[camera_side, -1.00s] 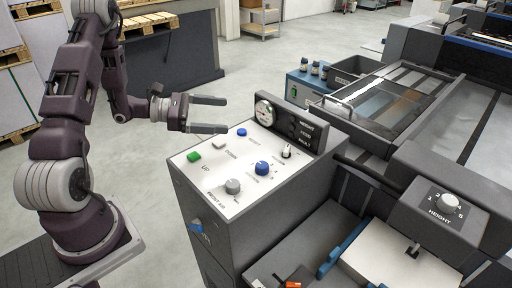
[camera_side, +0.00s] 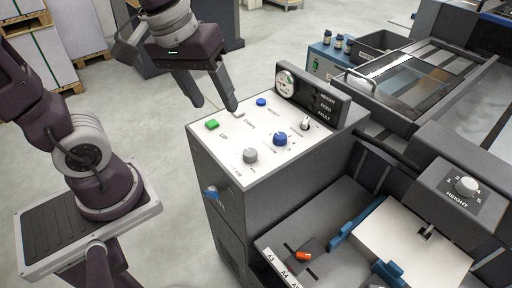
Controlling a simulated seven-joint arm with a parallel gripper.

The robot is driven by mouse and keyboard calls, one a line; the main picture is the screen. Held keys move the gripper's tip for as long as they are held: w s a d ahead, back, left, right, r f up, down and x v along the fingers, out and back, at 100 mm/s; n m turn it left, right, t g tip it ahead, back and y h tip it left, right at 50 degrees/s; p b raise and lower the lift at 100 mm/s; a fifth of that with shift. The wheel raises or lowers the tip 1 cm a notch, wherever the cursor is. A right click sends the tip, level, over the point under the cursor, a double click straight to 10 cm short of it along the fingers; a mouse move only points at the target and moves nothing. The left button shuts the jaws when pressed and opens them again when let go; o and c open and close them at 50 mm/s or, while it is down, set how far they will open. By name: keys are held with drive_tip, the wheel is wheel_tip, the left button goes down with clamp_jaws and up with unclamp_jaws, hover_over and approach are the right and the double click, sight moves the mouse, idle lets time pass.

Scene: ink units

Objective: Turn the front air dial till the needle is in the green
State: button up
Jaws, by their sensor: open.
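The grey front air dial (camera_side: 250,155) sits at the near edge of the white panel top (camera_side: 221,146); its printed label is too small to read fully. The round pressure gauge (camera_side: 286,81) is set in the dark upright plate at the panel's back. Its needle and green zone are too small to read. My gripper (camera_side: 216,106) is open and empty, pointing down over the panel's far left edge. Its right fingertip shows close to the white button (camera_side: 239,113); I cannot tell whether they touch. The dial lies apart from both fingers, nearer the camera.
A blue knob (camera_side: 280,138) and a small black-and-white knob (camera_side: 305,123) stand right of the dial. A green button (camera_side: 212,124) and a blue button (camera_side: 261,101) are also on the panel. The dark upright plate (camera_side: 314,100) rises behind. Space above the dial is clear.

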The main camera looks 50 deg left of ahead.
drive_tip(key=w+a+f+n+g, duration=0.1)
drive_tip(key=w+f+n+g, duration=0.1)
drive_tip(key=w+f+n, duration=0.45)
drive_tip(key=n+g, duration=0.1)
drive_tip(key=n, duration=0.2)
hover_over(250, 152)
wheel_tip(250, 152, down, 6)
drive_tip(key=shift+s+r, duration=0.1)
drive_tip(key=shift+g, duration=0.3)
wheel_tip(250, 152, down, 8)
drive_tip(key=shift+r, duration=0.1)
clamp_jaws()
